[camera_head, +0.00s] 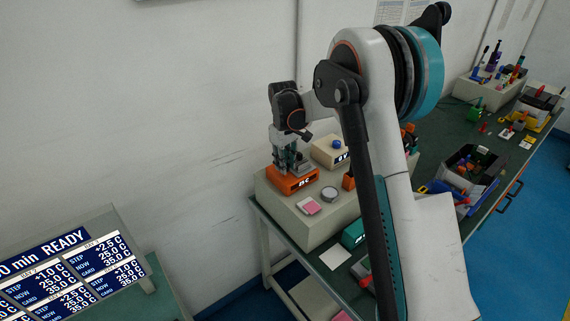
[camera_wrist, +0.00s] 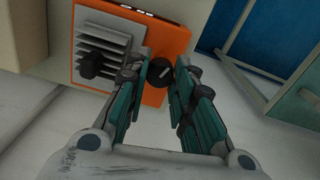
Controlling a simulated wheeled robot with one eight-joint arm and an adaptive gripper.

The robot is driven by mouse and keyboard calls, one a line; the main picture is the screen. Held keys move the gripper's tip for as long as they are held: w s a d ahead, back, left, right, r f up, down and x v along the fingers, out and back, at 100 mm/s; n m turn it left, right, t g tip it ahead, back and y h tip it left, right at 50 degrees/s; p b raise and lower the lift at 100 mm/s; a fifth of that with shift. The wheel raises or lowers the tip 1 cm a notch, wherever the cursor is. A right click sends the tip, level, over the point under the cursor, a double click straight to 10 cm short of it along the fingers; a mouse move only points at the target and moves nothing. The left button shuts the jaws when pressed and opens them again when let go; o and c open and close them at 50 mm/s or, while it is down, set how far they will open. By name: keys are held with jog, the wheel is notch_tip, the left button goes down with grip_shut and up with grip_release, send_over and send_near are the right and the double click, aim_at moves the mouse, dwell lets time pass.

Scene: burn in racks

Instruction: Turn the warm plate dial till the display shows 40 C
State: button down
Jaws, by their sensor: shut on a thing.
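The orange warm plate (camera_head: 279,185) sits on a pale raised block, with white characters on its front that are too small to read surely. In the wrist view, the orange housing (camera_wrist: 172,44) carries a grey finned plate (camera_wrist: 103,42) with a black knob-like piece on it. The dark round dial (camera_wrist: 161,73) shows between my teal and grey fingertips. My gripper (camera_head: 288,168) points down over the orange unit in the head view and is shut on the dial. In the wrist view, my gripper (camera_wrist: 163,80) partly hides the dial's sides.
A beige box (camera_head: 328,152) with a blue knob stands just behind the warm plate. A pink pad (camera_head: 308,206) and a round grey piece (camera_head: 329,194) lie in front. A panel of readouts (camera_head: 75,270) stands at lower left. The wall is close behind.

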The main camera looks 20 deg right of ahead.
jog(key=m, duration=0.3)
jog(key=shift+m+b, duration=0.3)
jog(key=shift+m, duration=2)
jog(key=c, duration=1.3)
grip_release()
jog(key=r, duration=1.2)
jog(key=shift+w+a, duration=0.1)
jog(key=shift+a, duration=0.1)
